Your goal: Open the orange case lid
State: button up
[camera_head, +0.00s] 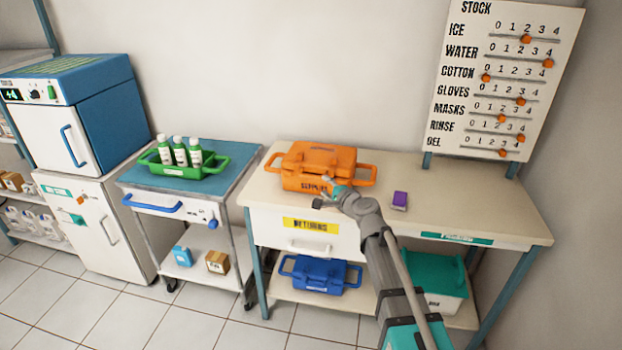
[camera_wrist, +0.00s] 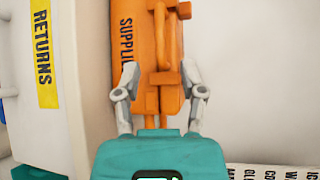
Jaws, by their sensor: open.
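The orange case (camera_head: 318,162) sits on the beige table with its lid down and side handles sticking out left and right. Its front carries dark lettering, partly hidden by my gripper. In the wrist view the orange case (camera_wrist: 150,40) appears turned on its side, with "SUPPLIES" lettering and a latch-like front part (camera_wrist: 168,90). My gripper (camera_head: 328,192) is at the front of the case, near its lower right part. In the wrist view my gripper (camera_wrist: 160,85) is open, with one finger on each side of the latch-like part. I cannot tell whether the fingers touch it.
The drawer front below bears a yellow RETURNS label (camera_head: 311,225). A blue case (camera_head: 320,274) and teal-lidded bin (camera_head: 437,275) stand on the lower shelf. A stock board (camera_head: 500,80) stands behind.

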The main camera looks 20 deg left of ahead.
aim_at(312, 177)
jog(key=b+x, duration=0.1)
jog(key=x, duration=0.8)
jog(key=shift+a, duration=0.1)
grip_shut()
